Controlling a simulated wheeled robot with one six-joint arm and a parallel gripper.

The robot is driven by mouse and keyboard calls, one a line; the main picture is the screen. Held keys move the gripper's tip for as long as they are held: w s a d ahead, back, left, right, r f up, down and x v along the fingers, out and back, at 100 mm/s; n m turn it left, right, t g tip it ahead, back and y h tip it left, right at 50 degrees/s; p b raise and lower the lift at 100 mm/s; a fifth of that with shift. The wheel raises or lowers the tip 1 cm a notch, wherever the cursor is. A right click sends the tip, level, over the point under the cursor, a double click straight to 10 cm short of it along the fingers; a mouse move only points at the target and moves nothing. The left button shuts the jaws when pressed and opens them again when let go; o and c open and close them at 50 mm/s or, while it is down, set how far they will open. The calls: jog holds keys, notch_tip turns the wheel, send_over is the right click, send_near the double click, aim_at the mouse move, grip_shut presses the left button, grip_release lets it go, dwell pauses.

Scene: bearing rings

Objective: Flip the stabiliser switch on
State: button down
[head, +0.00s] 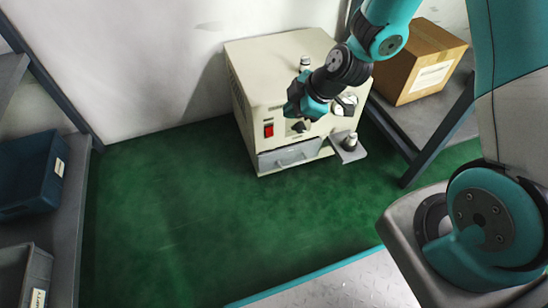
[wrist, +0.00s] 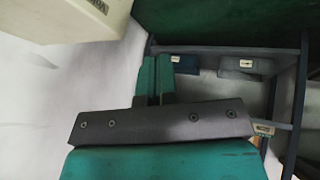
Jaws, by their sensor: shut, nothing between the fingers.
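The cream machine (head: 262,85) stands on the green floor against the wall. Its red switch (head: 269,130) is on the left of the front face; whether it is on or off is too small to tell. A dark knob (head: 299,127) sits to the right of the switch. My gripper (head: 291,108) is in front of the machine's upper front, above and right of the switch, apart from it. In the wrist view my gripper's teal fingers (wrist: 155,80) are together with nothing between them. A corner of the machine (wrist: 60,15) shows at upper left there; the switch is not in that view.
A drawer front with a handle (head: 290,158) is below the switch. A metal piece stands on a side plate (head: 350,155) at lower right. A cardboard box (head: 418,62) sits on a bench at right. Shelves with a blue bin (head: 30,172) are at left. Green floor before the machine is clear.

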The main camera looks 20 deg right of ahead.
aim_at(269, 132)
notch_tip(269, 132, down, 10)
jog(key=w+d+n+b, duration=0.1)
jog(key=d+b, duration=0.1)
jog(key=b, duration=0.1)
jog(key=shift+d+f+t+h+b, duration=0.2)
jog(key=shift+d+t+h+b, duration=0.1)
jog(key=shift+t, duration=0.1)
jog(key=w+a+f+b, duration=0.3)
jog(key=w+f+b, duration=0.4)
jog(key=w+f, duration=0.1)
jog(key=shift+w+a+f+b, duration=0.2)
jog(key=shift+a+f+b, duration=0.1)
jog(key=shift+a+b, duration=0.1)
